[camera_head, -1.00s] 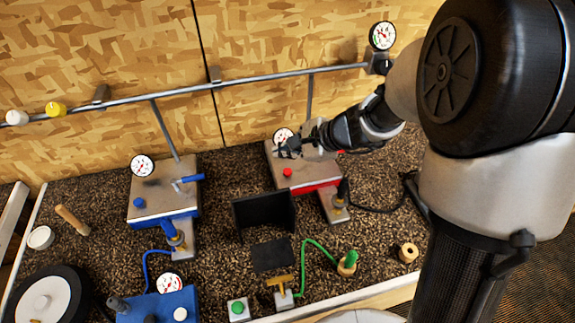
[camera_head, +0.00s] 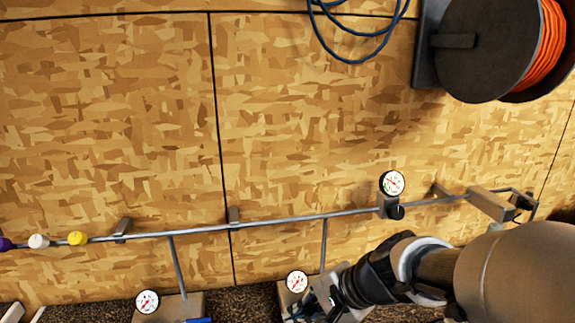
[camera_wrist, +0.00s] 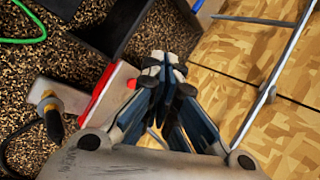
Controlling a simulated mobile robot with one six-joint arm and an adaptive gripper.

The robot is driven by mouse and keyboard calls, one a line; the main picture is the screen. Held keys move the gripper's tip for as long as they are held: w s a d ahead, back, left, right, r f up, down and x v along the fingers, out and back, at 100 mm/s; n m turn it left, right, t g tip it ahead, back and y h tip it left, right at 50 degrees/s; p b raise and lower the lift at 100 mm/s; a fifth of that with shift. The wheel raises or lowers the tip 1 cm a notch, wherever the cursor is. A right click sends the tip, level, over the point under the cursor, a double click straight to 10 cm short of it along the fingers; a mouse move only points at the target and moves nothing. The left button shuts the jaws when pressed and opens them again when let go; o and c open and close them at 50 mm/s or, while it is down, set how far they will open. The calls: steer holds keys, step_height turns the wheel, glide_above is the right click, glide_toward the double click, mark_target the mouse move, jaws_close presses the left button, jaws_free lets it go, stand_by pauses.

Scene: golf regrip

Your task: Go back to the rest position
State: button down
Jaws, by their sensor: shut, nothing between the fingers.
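My gripper (camera_wrist: 163,70) is shut and empty in the wrist view, its fingertips together. It hangs in front of a grey box with a red front edge (camera_wrist: 108,92), and I cannot tell whether it touches the box. In the head view my gripper (camera_head: 322,295) is near the bottom edge, beside a gauge (camera_head: 297,282), and its fingertips are hard to make out. My arm reaches in from the lower right.
A metal rail (camera_head: 290,217) runs along the wood-chip wall (camera_head: 110,120), with a gauge (camera_head: 393,183) on it. An orange hose reel (camera_head: 490,45) hangs at the upper right. A brass fitting (camera_wrist: 48,108) and a green hose (camera_wrist: 38,28) lie left of my gripper in the wrist view.

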steer(key=s+d+r+n+h, duration=0.2)
steer(key=s+d+n, duration=0.3)
steer(key=s, duration=0.4)
steer(key=s+d+r+n+h, duration=0.1)
steer(key=s+d+n+h, duration=0.3)
steer(key=s, duration=0.5)
steer(key=d, duration=0.2)
steer(key=shift+d+r+n+h, duration=0.3)
steer(key=shift+r+n, duration=0.1)
